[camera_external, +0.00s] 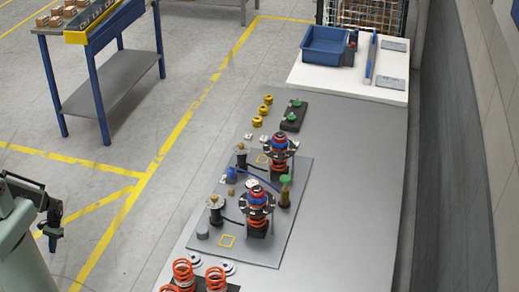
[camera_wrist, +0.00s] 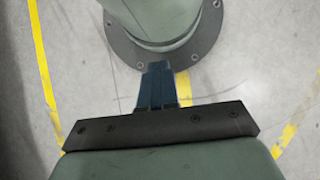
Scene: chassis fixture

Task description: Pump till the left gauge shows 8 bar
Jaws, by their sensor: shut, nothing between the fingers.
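My gripper (camera_external: 53,240) hangs at the far left of the external view, over the floor and well away from the bench. In the wrist view its dark fingers (camera_wrist: 157,82) are together with nothing between them. A grey plate (camera_external: 275,248) on the bench carries two spring assemblies with red-and-blue tops, a front one (camera_external: 257,203) and a rear one (camera_external: 279,145). Beside them stand a front post (camera_external: 216,207) and a rear post (camera_external: 241,153), with dark hoses nearby. A green-topped brown cylinder (camera_external: 285,192) stands upright on the right. I cannot tell which part is the pump or read any gauge.
Orange springs (camera_external: 184,272) and pale discs lie at the bench's front. Yellow round parts (camera_external: 263,110) and a black block with green knobs (camera_external: 292,118) sit behind the plate. A blue bin (camera_external: 326,46) stands farther back. The bench's right strip (camera_external: 345,190) is clear.

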